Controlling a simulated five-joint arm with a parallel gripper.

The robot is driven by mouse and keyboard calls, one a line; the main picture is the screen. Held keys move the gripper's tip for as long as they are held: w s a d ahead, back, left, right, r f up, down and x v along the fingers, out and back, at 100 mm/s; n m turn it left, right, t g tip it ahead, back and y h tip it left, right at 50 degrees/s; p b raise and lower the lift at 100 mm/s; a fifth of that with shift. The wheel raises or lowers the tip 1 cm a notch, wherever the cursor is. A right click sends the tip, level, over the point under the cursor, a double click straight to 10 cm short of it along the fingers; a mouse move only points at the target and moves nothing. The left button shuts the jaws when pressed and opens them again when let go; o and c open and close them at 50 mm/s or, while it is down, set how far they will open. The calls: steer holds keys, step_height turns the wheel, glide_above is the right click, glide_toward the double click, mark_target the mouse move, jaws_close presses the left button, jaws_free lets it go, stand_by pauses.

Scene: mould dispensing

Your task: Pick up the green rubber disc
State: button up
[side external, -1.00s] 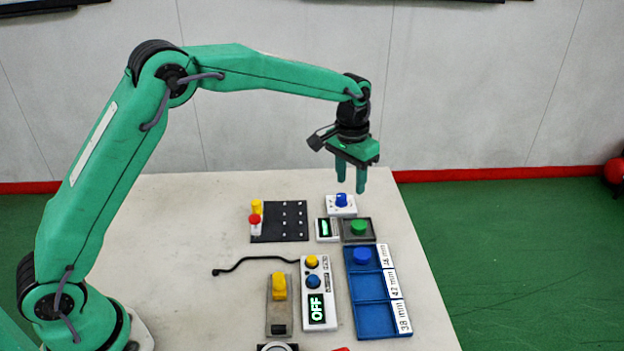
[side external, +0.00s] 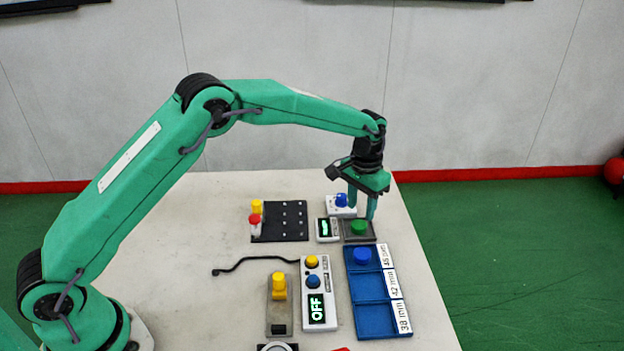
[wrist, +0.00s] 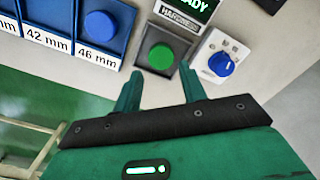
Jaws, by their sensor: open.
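The green rubber disc (side external: 359,227) sits on a dark grey pad beside a small display unit. It also shows in the wrist view (wrist: 161,57), just ahead of my fingertips. My gripper (side external: 361,212) is open and points down just above the disc. In the wrist view my two green fingers (wrist: 158,82) are spread apart, with the disc lying beyond the gap between them. Nothing is between the fingers. I cannot tell the exact height of the fingertips over the disc.
A blue tray (side external: 370,318) with labelled compartments holds a blue disc (side external: 362,256) in its far compartment. A white box with a blue knob (wrist: 221,64) stands close to the pad. The display unit (side external: 328,230) adjoins it. A black peg board (side external: 280,232) lies left.

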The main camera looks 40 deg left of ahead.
mark_target(359, 224)
steer(key=shift+a+f, duration=0.1)
steer(key=shift+f, duration=2.55)
steer(key=c, duration=0.6)
